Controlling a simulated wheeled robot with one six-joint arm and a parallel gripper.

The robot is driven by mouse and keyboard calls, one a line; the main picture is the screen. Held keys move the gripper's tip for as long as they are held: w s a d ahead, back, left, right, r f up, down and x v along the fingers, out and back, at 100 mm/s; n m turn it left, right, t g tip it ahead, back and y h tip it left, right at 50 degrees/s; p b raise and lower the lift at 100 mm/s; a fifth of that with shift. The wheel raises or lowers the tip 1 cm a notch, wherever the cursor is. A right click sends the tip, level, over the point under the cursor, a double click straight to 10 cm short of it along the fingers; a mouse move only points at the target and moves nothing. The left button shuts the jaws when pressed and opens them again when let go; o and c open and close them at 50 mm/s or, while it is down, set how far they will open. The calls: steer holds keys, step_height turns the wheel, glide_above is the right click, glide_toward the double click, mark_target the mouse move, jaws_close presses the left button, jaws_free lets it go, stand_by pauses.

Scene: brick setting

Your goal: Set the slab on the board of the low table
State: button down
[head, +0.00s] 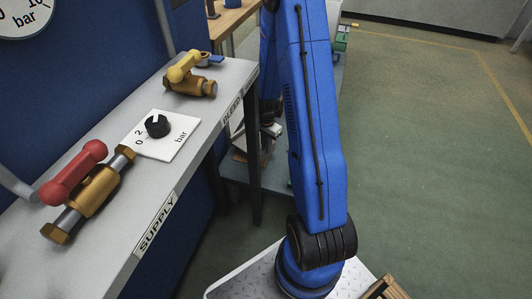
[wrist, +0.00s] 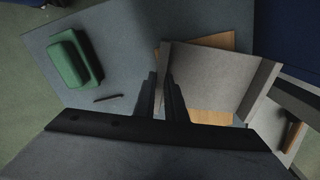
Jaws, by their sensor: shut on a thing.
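My gripper (wrist: 162,98) is shut on the grey slab (wrist: 215,80), at the slab's left edge in the wrist view. The slab overlaps the wooden board (wrist: 209,117), which shows as tan strips above and below it. I cannot tell whether the slab touches the board. The low table (wrist: 121,30) has a grey-blue top under them. In the head view my gripper (head: 268,110) is partly hidden behind my blue arm, low over the low table (head: 236,172), and the slab is hard to make out there.
A green block (wrist: 70,60) and a thin dark stick-like thing (wrist: 108,98) lie on the low table, left of my gripper in the wrist view. In the head view a bench (head: 200,135) with valves and a knob stands at left. Open green floor (head: 430,150) lies at right.

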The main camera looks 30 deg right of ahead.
steer(key=shift+f, duration=1.9)
steer(key=shift+f, duration=0.15)
steer(key=c, duration=1.8)
jaws_free()
step_height(320, 180, up, 12)
steer(key=shift+r, duration=0.15)
